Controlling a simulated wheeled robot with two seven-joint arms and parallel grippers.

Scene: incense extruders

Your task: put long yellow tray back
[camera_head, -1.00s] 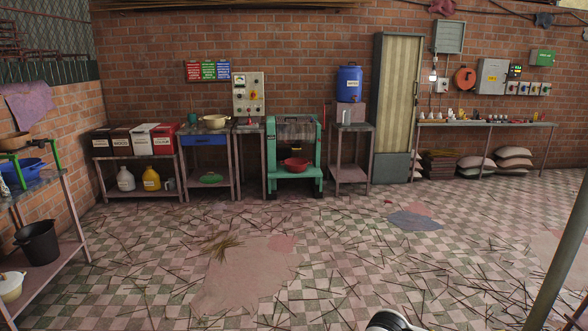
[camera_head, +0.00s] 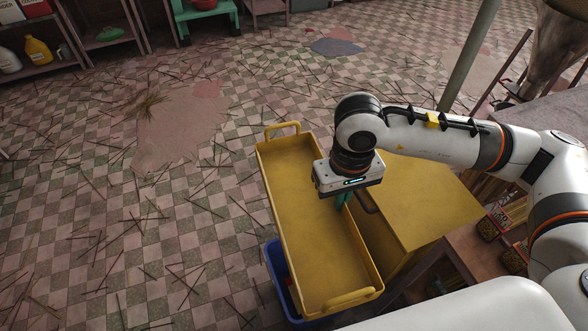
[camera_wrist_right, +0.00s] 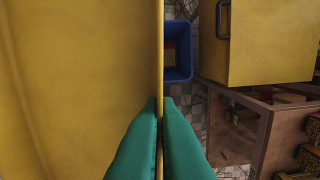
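The long yellow tray (camera_head: 312,220) shows in the head view as a shallow open box with a handle at each end. It looks empty. My right gripper (camera_head: 343,200) is at its right long wall, with the fingers partly hidden under the wrist. In the right wrist view the two green fingertips (camera_wrist_right: 160,105) lie on either side of the thin wall of the tray (camera_wrist_right: 80,70), closed on it. The tray is held above a blue bin (camera_head: 279,275), which it partly covers. My left gripper is not in view.
A yellow cabinet (camera_head: 425,200) with a dark handle stands just right of the tray. A brown wooden shelf (camera_head: 470,250) with small boxes is beside it. A grey post (camera_head: 470,55) stands behind. The tiled floor to the left has scattered sticks and is otherwise open.

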